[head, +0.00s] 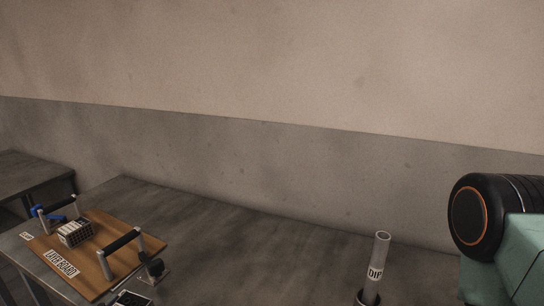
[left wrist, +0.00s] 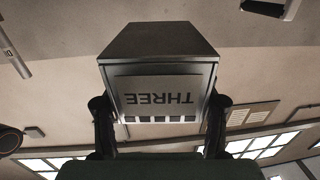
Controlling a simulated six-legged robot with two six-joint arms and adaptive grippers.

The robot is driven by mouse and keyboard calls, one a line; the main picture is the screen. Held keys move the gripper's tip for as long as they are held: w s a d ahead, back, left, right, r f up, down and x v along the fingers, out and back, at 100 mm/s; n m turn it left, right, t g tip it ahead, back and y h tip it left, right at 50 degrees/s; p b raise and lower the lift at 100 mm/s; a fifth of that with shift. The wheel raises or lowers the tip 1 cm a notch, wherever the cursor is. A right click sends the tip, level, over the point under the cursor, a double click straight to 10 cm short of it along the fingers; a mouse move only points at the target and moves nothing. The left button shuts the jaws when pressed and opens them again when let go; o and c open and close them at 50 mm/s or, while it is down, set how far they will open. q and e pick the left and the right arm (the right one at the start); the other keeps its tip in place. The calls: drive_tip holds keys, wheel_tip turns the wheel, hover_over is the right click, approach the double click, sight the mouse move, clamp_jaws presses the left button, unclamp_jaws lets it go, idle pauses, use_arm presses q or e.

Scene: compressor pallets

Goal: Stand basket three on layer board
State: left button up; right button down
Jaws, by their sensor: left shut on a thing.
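In the left wrist view, basket three (left wrist: 160,95) is a grey box with the word THREE upside down in the picture and a row of slots along its lower edge. My left gripper (left wrist: 160,110) has a dark finger on each side of it and is shut on it. The layer board (head: 95,275) is a brown, labelled board at the lower left of the head view, with two upright-post handles. A small slotted basket (head: 76,233) stands on it between the handles. My right gripper is in neither view.
A grey tube marked DIP (head: 376,268) stands upright on the grey table (head: 240,240). A blue item (head: 50,212) lies by the far handle. A dark fitting (head: 152,266) sits by the board's right edge. A cut-off slotted object (head: 130,298) shows at the bottom. The table between board and tube is clear.

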use_arm(q)
drive_tip(key=shift+w+d+f+b, duration=0.1)
drive_tip(key=shift+w+d+b, duration=0.1)
drive_tip(key=shift+d, duration=0.25)
drive_tip(key=shift+w+d+b, duration=0.1)
drive_tip(key=shift+d+b, duration=0.05)
drive_tip(key=shift+d, duration=0.25)
drive_tip(key=d+f+m+g+h+b, duration=0.1)
drive_tip(key=d+f+m+h+b, duration=0.1)
drive_tip(key=d, duration=0.7)
drive_tip(key=shift+w+d+m+g+h+b, duration=0.2)
drive_tip(key=shift+d+m+g+h+b, duration=0.25)
drive_tip(key=shift+h+b, duration=0.6)
drive_tip(key=shift+s+a+f, duration=0.1)
drive_tip(key=shift+a, duration=0.1)
